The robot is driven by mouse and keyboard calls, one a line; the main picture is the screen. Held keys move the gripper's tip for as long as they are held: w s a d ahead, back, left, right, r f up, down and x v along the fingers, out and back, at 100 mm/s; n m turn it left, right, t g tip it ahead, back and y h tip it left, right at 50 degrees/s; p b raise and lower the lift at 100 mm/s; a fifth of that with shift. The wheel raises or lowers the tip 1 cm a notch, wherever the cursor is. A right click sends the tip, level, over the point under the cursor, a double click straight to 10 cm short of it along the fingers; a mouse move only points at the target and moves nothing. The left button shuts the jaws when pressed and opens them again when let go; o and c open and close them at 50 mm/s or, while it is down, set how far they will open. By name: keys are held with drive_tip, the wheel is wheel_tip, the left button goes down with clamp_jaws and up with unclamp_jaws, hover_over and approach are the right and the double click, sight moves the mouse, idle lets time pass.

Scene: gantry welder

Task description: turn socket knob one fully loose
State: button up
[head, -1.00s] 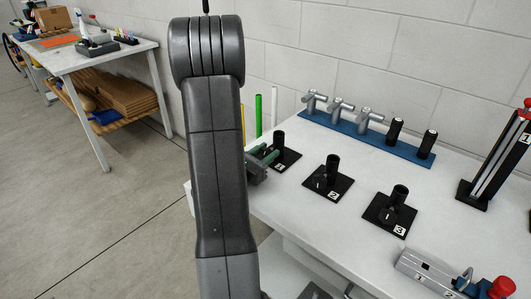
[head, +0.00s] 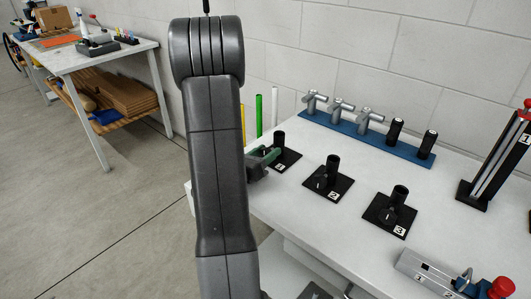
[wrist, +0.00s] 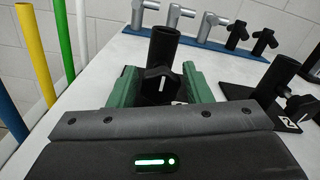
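Socket one is a black upright tube (head: 279,140) on a black plate marked 1 (head: 291,158), at the left of the bench. In the wrist view the tube (wrist: 165,45) stands behind its black winged knob (wrist: 159,82), which has a white mark pointing roughly upright. My gripper (head: 267,156) has green fingers and reaches in from the left in the head view. In the wrist view my gripper (wrist: 160,84) has one finger on each side of the knob, with narrow gaps visible. The fingers look open around it. The knob's lower part is hidden by the gripper body.
Socket two (head: 332,168) and socket three (head: 399,195) stand to the right. A blue rack (head: 365,137) with grey and black parts lies along the wall. Yellow, green and white rods (head: 259,115) stand beyond the bench's left edge. Bench space between the sockets and rack is clear.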

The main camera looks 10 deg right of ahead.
drive_tip(key=shift+o, duration=0.6)
drive_tip(key=shift+s+a, duration=0.3)
drive_tip(key=shift+a, duration=0.2)
drive_tip(key=v, duration=1.2)
drive_tip(key=shift+s+a+b, duration=0.2)
drive_tip(key=shift+s+b, duration=0.1)
drive_tip(key=shift+b, duration=0.15)
drive_tip(key=shift+d, duration=0.1)
drive_tip(key=shift+p+x, duration=0.4)
drive_tip(key=shift+x, duration=6.1)
